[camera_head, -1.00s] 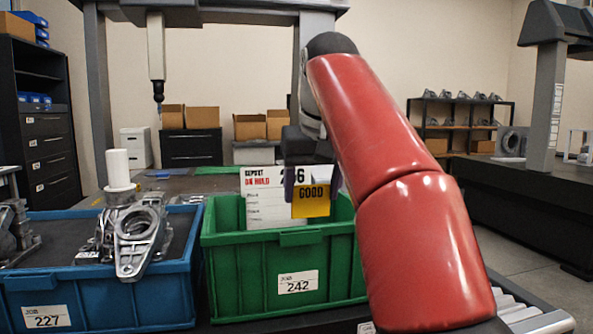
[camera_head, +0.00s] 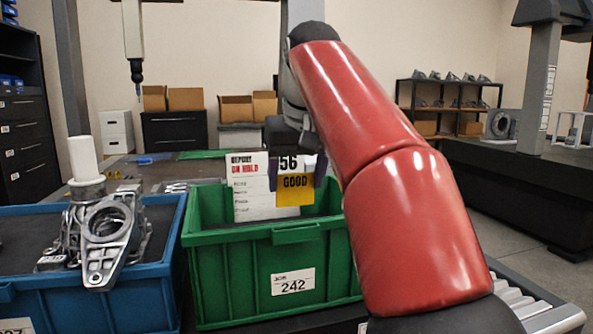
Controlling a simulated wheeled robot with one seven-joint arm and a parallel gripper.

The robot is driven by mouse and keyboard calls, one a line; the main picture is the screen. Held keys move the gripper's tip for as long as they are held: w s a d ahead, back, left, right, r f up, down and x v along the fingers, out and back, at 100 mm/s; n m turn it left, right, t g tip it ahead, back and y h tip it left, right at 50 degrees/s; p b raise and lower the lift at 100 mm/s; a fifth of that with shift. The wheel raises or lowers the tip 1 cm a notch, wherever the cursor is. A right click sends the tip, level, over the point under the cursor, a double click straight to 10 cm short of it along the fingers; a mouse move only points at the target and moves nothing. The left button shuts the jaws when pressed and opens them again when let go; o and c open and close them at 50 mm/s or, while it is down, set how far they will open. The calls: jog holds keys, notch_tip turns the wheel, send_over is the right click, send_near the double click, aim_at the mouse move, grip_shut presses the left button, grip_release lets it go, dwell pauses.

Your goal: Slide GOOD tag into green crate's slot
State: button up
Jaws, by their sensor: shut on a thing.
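The yellow GOOD tag (camera_head: 295,190) hangs upright in my gripper (camera_head: 297,172), whose dark fingers show at either side of it. The green crate (camera_head: 255,262), labelled 242, stands below in the middle of the view. The tag is over the crate's opening, in front of a white report card (camera_head: 250,190) reading "ON HOLD" that stands at the crate's back. The tag covers part of the card. I cannot make out the slot, nor whether the tag touches the card or crate.
A blue crate (camera_head: 120,297) with a metal casting (camera_head: 104,238) and a white cylinder (camera_head: 84,158) stands close on the left. Rollers (camera_head: 520,308) lie at the lower right. A thin vertical probe (camera_head: 134,45) hangs from the gantry at the upper left.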

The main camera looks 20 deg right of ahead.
aim_at(295, 224)
jog(key=shift+f, duration=0.1)
jog(key=shift+s+f+b, duration=0.15)
jog(key=shift+f+b, duration=0.75)
jog(key=shift+f, duration=0.05)
jog(key=shift+f, duration=0.85)
dwell(1.3)
jog(key=shift+f+b, duration=0.35)
jog(key=shift+f, duration=0.05)
jog(key=shift+f, duration=0.3)
jog(key=shift+f+b, duration=0.3)
jog(key=shift+b, duration=0.1)
dwell(0.5)
jog(key=o, duration=1.3)
